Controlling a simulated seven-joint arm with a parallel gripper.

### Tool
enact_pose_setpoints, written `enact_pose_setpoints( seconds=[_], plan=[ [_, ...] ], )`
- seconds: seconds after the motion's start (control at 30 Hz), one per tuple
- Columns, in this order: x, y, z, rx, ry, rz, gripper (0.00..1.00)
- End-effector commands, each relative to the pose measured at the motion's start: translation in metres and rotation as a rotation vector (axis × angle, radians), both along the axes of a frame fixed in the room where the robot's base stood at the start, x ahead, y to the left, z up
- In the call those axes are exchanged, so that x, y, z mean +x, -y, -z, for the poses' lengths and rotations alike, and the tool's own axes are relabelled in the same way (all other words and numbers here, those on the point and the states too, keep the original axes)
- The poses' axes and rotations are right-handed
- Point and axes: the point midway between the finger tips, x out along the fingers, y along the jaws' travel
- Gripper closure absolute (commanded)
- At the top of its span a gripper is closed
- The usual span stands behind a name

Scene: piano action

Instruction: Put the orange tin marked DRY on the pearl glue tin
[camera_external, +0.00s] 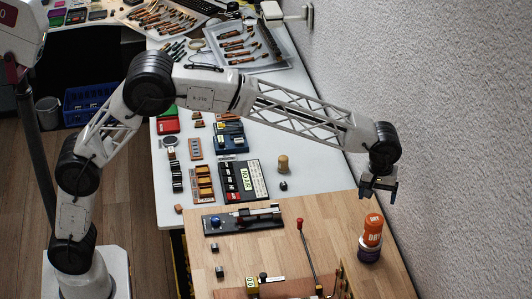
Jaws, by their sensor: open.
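The orange tin marked DRY (373,227) stands upright on top of a wider tin with a pale upper band and a dark purple lower part (369,251), on the wooden board at the right. The lower tin is probably the pearl glue tin, but I cannot read its label. The orange tin hides part of its top. My gripper (379,197) is open and empty. It hangs above the orange tin, apart from it, with its fingers pointing down.
A red-tipped rod (306,250) stands left of the tins. A dark fixture (242,220) lies on the wooden board (345,212). A small tan cylinder (283,164) stands on the white table. The textured wall (450,130) is close on the right.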

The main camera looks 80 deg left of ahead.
Motion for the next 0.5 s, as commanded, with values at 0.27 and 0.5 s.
enact_pose_setpoints(
  seconds=[0.27, 0.5],
  plan=[
    [-0.002, -0.001, -0.002, 0.0, 0.001, 0.003, 0.14],
    [-0.025, -0.01, -0.018, 0.0, 0.012, 0.048, 0.14]
  ],
)
